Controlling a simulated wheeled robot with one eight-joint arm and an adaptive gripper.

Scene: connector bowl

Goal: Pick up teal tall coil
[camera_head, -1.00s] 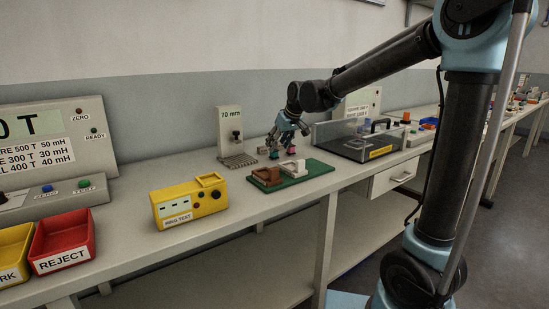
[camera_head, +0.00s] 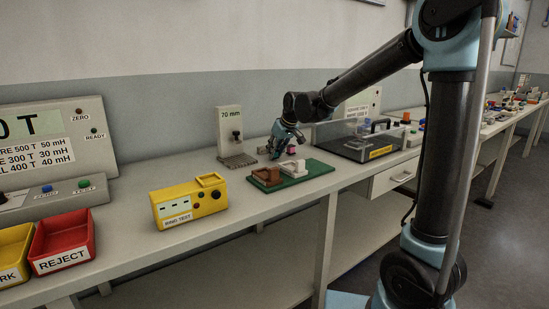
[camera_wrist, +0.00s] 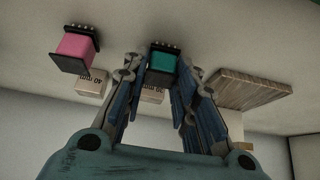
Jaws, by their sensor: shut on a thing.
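The teal tall coil (camera_wrist: 163,62) shows in the wrist view between the two fingers of my gripper (camera_wrist: 160,85). It has a black pinned end and a teal body. My gripper is shut on it. In the head view my gripper (camera_head: 279,148) is low over the bench, behind the green board, and it mostly hides the teal coil there. A pink coil (camera_wrist: 75,50) stands to the left of the gripper in the wrist view, apart from the fingers. Whether the teal coil touches the bench is unclear.
The green board (camera_head: 312,173) with brown and white fixtures lies in front. A 70 mm gauge stand (camera_head: 229,130) is to the left, a clear-lidded case (camera_head: 350,141) to the right. The yellow ring tester (camera_head: 180,208) and red reject bin (camera_head: 62,250) are further left.

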